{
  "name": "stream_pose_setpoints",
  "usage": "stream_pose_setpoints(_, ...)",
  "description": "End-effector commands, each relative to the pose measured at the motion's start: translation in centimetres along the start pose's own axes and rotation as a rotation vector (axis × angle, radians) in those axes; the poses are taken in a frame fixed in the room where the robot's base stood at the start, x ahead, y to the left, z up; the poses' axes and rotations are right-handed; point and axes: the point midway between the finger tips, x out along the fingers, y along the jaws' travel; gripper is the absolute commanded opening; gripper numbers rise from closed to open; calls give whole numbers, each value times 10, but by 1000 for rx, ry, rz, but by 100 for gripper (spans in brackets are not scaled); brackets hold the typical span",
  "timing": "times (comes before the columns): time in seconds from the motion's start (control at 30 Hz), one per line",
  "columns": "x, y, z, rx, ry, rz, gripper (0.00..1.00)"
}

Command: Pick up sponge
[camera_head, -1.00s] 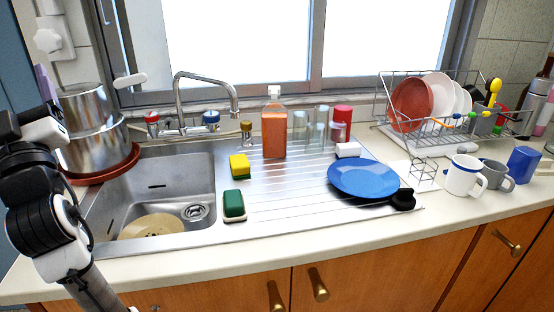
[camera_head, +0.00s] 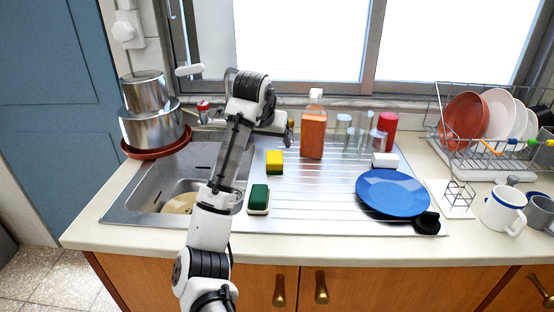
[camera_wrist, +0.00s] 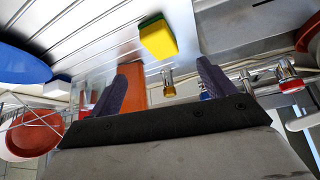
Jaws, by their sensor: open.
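A yellow sponge with a green layer (camera_head: 274,162) lies on the metal drainboard just right of the sink. A dark green, pale-edged block (camera_head: 258,199), possibly another sponge, lies nearer the front edge. My gripper (camera_head: 289,130) is behind the yellow sponge, close to the orange bottle, and small in the head view. In the wrist view my gripper (camera_wrist: 163,82) is open, its two dark fingers apart with nothing held. The yellow sponge (camera_wrist: 158,38) shows beyond the fingertips, laterally between them, and not touched.
An orange bottle (camera_head: 313,132) and clear glasses (camera_head: 352,134) stand right of my gripper. A blue plate (camera_head: 393,192) lies on the drainboard's right. The sink (camera_head: 150,195) is to the left, with stacked pots (camera_head: 152,128) behind. A dish rack (camera_head: 480,155) stands far right.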

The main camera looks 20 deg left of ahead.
Motion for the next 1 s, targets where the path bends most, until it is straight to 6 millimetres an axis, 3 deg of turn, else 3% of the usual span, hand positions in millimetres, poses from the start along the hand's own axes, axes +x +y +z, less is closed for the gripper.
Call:
stream_pose_setpoints(0.3, 59, 0, -1, -1, 1, 1, 82)
stream_pose_setpoints(0.57, 79, -1, -2, 0, 3, 0, 82)
stream_pose_setpoints(0.83, 117, -3, -2, -1, 3, 0, 82)
stream_pose_setpoints(1.0, 126, -3, -2, -1, 6, 0, 82)
